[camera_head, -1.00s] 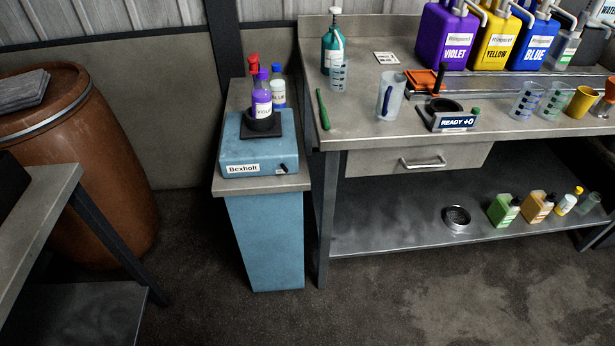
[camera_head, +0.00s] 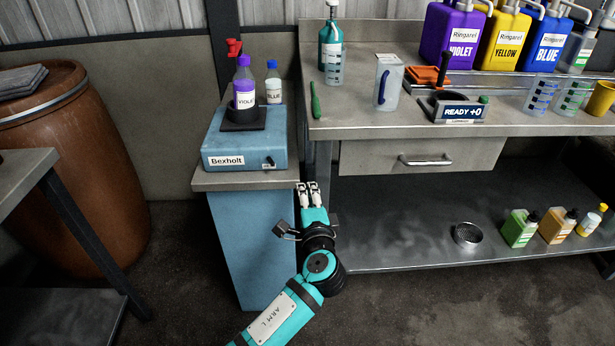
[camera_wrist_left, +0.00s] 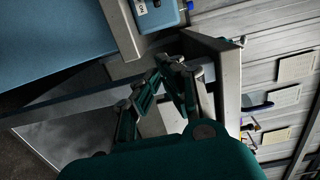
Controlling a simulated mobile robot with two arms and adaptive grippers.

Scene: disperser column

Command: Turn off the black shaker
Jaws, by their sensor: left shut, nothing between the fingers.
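A shaker labelled "Bexholt" (camera_head: 246,140) stands on a narrow blue cabinet. Its casing is blue and its top plate is black, with a small black knob (camera_head: 268,163) at the front right. A violet bottle (camera_head: 244,88) stands upright in the black holder on top. Part of the shaker also shows at the top of the left wrist view (camera_wrist_left: 163,13). My left gripper (camera_head: 309,185) is shut and empty, to the right of the knob and a little lower, apart from it, near the cabinet top's front right corner. My right gripper is not in view.
A workbench (camera_head: 410,122) stands close to the right, with a drawer (camera_head: 410,158) and lower shelf. A brown barrel (camera_head: 70,170) is at the left.

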